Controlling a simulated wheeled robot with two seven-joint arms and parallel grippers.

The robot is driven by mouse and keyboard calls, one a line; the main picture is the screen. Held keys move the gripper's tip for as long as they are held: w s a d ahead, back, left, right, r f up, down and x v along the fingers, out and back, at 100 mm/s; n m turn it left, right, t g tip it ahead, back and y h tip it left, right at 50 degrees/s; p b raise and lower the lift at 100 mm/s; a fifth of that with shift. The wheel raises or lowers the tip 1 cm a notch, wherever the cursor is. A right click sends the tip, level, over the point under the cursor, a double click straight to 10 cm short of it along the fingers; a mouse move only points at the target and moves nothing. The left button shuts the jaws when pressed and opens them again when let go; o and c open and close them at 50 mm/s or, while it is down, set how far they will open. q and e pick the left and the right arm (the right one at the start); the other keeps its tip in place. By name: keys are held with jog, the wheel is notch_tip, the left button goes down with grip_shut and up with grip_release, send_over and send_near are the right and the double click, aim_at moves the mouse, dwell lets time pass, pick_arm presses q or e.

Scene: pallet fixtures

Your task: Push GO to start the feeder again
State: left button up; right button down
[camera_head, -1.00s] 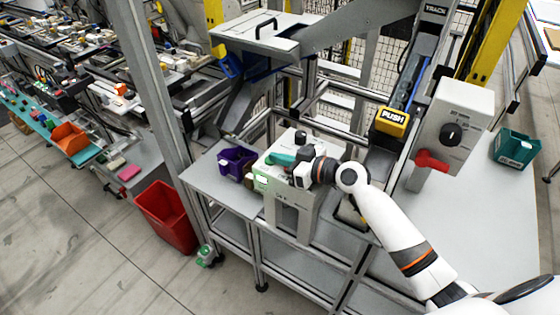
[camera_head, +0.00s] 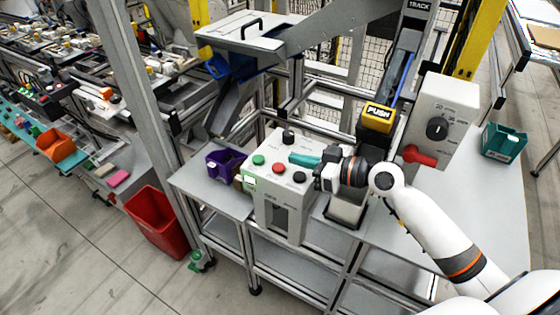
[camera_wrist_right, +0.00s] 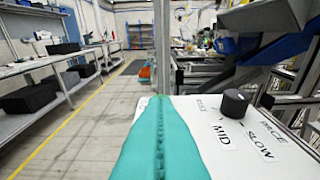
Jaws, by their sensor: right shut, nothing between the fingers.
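A pale control box (camera_head: 268,190) stands on the grey bench. Its sloped top carries a green button (camera_head: 258,160), a red button (camera_head: 279,168), a black button (camera_head: 299,178) and a black knob (camera_head: 288,136). The labels are too small to read in the head view. My right gripper (camera_head: 292,157) has teal fingers, shut and empty, over the top of the box, right of the green button and apart from it in the picture. In the right wrist view, the shut fingers (camera_wrist_right: 158,102) lie left of the black knob (camera_wrist_right: 234,103), near labels MID and SLOW. My left gripper is out of view.
A purple bin (camera_head: 225,164) sits left of the box. A yellow PUSH block (camera_head: 379,117) and a panel with a red handle (camera_head: 418,156) stand to the right. A teal bin (camera_head: 503,142) is farther right. A red bin (camera_head: 157,222) stands on the floor.

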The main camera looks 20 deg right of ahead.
jog(key=shift+v, duration=1.15)
jog(key=shift+s+d+r+b, duration=0.15)
jog(key=shift+s+d+b, duration=0.1)
jog(key=shift+b, duration=0.05)
